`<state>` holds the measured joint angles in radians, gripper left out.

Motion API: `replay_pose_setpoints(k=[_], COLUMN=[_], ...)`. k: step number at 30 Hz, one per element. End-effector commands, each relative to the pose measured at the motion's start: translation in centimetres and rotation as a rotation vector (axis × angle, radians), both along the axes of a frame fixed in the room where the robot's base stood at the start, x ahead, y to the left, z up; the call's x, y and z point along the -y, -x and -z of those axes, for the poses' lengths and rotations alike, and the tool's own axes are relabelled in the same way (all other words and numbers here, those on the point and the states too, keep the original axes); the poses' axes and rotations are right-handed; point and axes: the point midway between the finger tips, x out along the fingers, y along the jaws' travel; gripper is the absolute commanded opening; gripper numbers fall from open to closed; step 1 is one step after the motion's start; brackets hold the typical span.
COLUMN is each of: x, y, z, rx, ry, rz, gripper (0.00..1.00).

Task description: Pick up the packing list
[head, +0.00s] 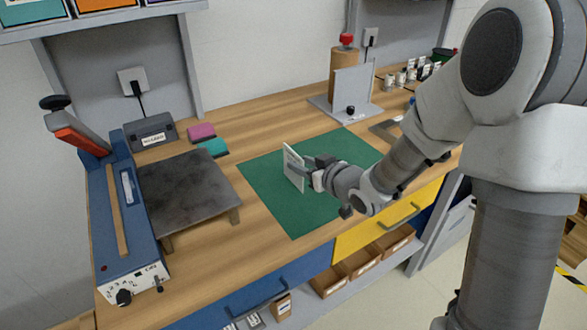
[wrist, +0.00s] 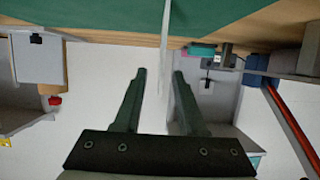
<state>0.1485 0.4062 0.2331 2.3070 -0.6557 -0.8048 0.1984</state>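The packing list appears to be the upright white card (head: 292,167) with print on it, standing on the green mat (head: 265,205) in the head view. In the wrist view it shows nearly edge-on as a thin pale sheet (wrist: 165,40). My gripper (head: 307,172) is at the card's right side, low over the mat. In the wrist view the fingers (wrist: 160,72) are apart, with the card's edge between the tips and a visible gap on each side. The card's foot is not clear.
A blue machine (head: 128,225) and a dark plate on legs (head: 187,193) stand left. A grey stand with an upright panel (head: 350,95) is at the back right. The mat around the card is clear.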

Motion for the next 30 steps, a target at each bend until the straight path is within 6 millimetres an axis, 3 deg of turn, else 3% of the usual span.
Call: replay_pose_setpoints(k=[7,16,23,30], x=[-2.1,-2.4,-2.3,-2.3], y=[-2.8,-3.3,-3.3,-3.3], z=[1.2,1.3,1.3,1.2], rx=[0.0,0.001,0.001,0.001], ry=[0.0,0.0,-0.001,-0.001], rz=[-0.001,0.0,0.0,0.0], gripper=[0.4,0.4,0.0,0.0])
